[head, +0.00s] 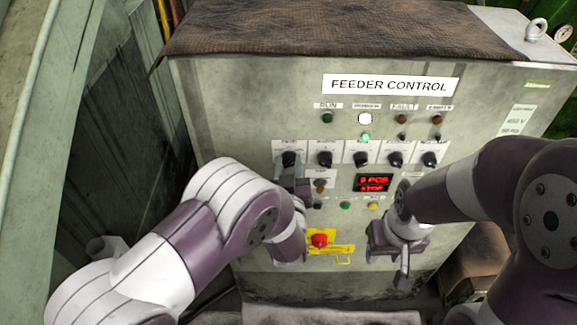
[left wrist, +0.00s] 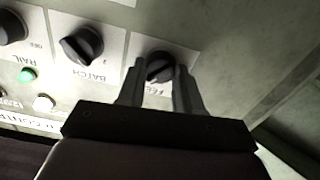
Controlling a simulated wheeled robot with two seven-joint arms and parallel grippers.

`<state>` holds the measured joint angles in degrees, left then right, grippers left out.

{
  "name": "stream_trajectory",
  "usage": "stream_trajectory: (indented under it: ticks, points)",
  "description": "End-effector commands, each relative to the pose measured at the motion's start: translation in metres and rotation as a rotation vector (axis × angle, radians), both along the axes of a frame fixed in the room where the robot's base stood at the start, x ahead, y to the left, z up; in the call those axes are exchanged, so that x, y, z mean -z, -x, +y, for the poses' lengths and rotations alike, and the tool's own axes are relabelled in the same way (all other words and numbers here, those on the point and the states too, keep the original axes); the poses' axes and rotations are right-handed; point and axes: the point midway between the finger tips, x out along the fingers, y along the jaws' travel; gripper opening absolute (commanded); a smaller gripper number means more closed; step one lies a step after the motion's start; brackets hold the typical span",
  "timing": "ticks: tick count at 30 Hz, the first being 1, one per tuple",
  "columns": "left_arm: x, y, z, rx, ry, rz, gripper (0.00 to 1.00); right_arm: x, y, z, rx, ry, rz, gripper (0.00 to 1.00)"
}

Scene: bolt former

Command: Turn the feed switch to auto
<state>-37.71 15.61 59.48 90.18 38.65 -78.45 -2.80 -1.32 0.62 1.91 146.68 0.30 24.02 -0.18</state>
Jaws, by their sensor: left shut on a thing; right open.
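The feed switch (head: 288,158) is the black rotary knob at the left end of the knob row on the grey feeder control cabinet. My left gripper (head: 292,172) reaches it from below and partly covers it. In the left wrist view the picture is inverted; the feed knob (left wrist: 159,66) sits between the two fingertips of my left gripper (left wrist: 160,78), which is shut on it. The label beside the knob is partly hidden, and its pointer setting is too small to read. My right gripper (head: 388,268) is open and empty, low in front of the cabinet's right half.
Several similar knobs continue to the right, including the batch knob (left wrist: 82,45). A red display (head: 373,183) reads "0 PCS STOP". A red emergency button (head: 320,240) on a yellow plate lies between my arms. A brown cloth (head: 330,30) covers the cabinet top.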

Motion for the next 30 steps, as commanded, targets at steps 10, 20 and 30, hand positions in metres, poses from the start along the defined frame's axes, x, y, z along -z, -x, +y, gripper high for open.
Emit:
stream_trajectory:
  ticks: [10, 20, 30]
  points:
    - [0.0019, 0.0004, 0.0000, 0.000, -0.113, 0.004, 0.04, 0.0006, 0.0000, 0.0000, 0.000, 0.000, 0.000, 0.43]
    - [0.0021, 0.0005, 0.0002, 0.000, -0.129, 0.005, 0.04, 0.0006, 0.0000, 0.0000, 0.000, 0.000, 0.000, 0.43]
    - [0.0016, 0.0003, 0.0001, 0.000, -0.127, 0.003, 0.60, 0.0005, -0.0001, 0.0000, 0.000, 0.000, 0.000, 0.43]
